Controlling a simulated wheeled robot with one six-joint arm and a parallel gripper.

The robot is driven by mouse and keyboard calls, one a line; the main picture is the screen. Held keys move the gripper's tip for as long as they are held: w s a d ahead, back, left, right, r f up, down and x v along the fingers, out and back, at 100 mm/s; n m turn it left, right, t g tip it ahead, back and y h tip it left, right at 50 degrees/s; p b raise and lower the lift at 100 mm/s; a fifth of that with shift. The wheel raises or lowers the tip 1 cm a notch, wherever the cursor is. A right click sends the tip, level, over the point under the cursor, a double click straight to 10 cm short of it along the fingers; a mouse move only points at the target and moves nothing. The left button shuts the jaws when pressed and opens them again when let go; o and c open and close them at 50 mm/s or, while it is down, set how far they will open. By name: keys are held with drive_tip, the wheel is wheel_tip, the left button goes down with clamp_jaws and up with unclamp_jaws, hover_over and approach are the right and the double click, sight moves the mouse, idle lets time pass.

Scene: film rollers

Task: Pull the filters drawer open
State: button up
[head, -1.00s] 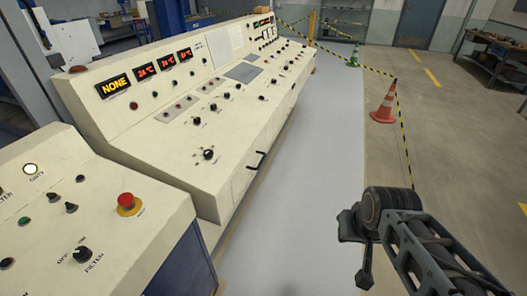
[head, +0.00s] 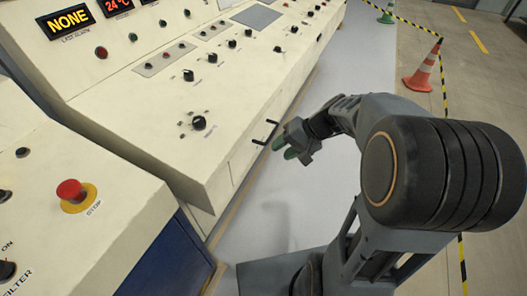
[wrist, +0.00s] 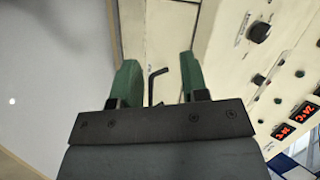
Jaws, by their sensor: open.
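The filters drawer (head: 243,163) is a cream panel in the sloping console's front face and looks shut. Its black bar handle (head: 258,142) stands out from that face, partly hidden by my gripper. My gripper (head: 283,144) has green fingers and is open, just right of the handle in the head view. In the wrist view, my two green fingers (wrist: 158,64) are apart, and the bent black handle (wrist: 155,76) shows between them, its lower part hidden by the gripper body. I cannot tell how deep between the fingers the handle lies.
The cream console (head: 215,75) carries several knobs and red displays. A lower console with a red stop button (head: 70,190) stands at the left. The grey floor is open around my arm. An orange cone (head: 419,75) and black-yellow tape stand at the right.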

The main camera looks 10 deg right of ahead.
drive_tip(key=w+d+f+m+t+y+b, duration=0.4)
drive_tip(key=w+d+f+t+b, duration=0.4)
drive_tip(key=w+f, duration=0.4)
drive_tip(key=b+x, duration=0.1)
drive_tip(key=x, duration=1.1)
drive_tip(key=shift+a+f+g+b, duration=0.25)
drive_tip(key=shift+f+g+b, duration=0.05)
drive_tip(key=shift+g+b, duration=0.1)
drive_tip(key=shift+c, duration=0.2)
clamp_jaws()
drive_tip(key=shift+d, duration=0.15)
